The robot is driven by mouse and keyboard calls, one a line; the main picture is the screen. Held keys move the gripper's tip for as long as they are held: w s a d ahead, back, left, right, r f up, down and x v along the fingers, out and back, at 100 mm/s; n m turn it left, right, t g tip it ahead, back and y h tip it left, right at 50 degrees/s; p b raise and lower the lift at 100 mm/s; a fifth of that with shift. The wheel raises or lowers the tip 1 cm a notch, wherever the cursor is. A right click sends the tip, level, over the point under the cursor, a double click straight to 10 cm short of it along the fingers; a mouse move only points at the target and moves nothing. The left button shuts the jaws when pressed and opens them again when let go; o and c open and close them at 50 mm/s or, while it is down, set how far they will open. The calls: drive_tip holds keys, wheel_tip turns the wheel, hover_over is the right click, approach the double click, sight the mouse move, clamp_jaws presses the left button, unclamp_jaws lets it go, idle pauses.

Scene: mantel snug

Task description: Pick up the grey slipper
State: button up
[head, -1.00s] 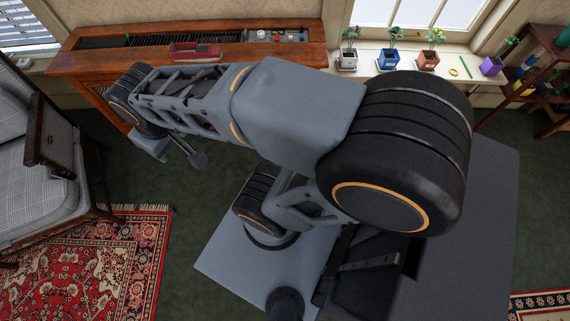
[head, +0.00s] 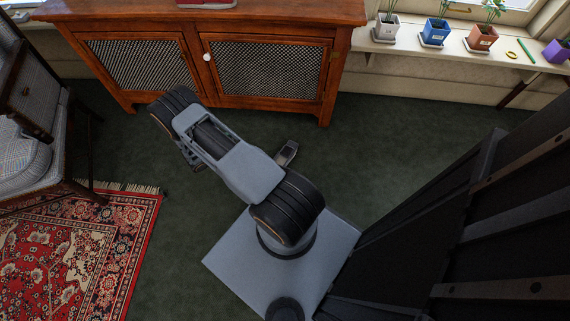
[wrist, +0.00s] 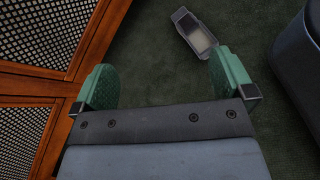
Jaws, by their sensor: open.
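The grey slipper (head: 287,153) lies on the dark green carpet in front of the cabinet, partly hidden by my arm in the head view. In the wrist view the slipper (wrist: 197,32) shows a dark rim and a lighter inside. It lies beyond my gripper (wrist: 162,78), toward the right finger. My gripper's two green fingers are wide apart with nothing between them but carpet. The slipper is apart from both fingers. In the head view my gripper is mostly hidden by my arm.
The wooden cabinet (head: 207,70) with lattice doors stands behind the slipper, and close to the left finger in the wrist view. A plaid armchair (head: 30,120) and red patterned rug (head: 70,250) lie left. A sill with potted plants is back right.

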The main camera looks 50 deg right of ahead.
drive_tip(key=s+f+n+t+b, duration=0.1)
drive_tip(key=s+f+n+b, duration=0.1)
drive_tip(key=f, duration=0.7)
drive_tip(key=s+f+n+t+b, duration=0.1)
drive_tip(key=s+f, duration=0.3)
drive_tip(key=f, duration=0.5)
drive_tip(key=s+f+n+t+h+b, duration=0.1)
drive_tip(key=s+f+n+b, duration=0.1)
drive_tip(key=f, duration=0.7)
drive_tip(key=shift+s+d+n+b, duration=0.4)
drive_tip(key=shift+n+b, duration=0.3)
drive_tip(key=shift+b, duration=0.25)
drive_tip(key=shift+s+d+f+t+b, duration=0.15)
drive_tip(key=shift+d+f+b, duration=0.15)
drive_tip(key=shift+f, duration=0.2)
drive_tip(key=shift+s+d+f+t+b, duration=0.15)
drive_tip(key=shift+d+f+b, duration=0.05)
drive_tip(key=shift+d+f, duration=0.2)
drive_tip(key=b+x, duration=0.2)
drive_tip(key=x, duration=0.3)
drive_tip(key=shift+d+f, duration=0.2)
drive_tip(key=shift+w+d+f, duration=0.1)
drive_tip(key=shift+d+f, duration=0.1)
drive_tip(key=shift+d, duration=0.5)
drive_tip(key=b+x, duration=0.2)
drive_tip(key=x, duration=0.2)
drive_tip(key=shift+b, duration=0.35)
drive_tip(key=shift+w+d+f+n, duration=0.15)
drive_tip(key=shift+d+n, duration=0.15)
drive_tip(key=shift+d, duration=0.2)
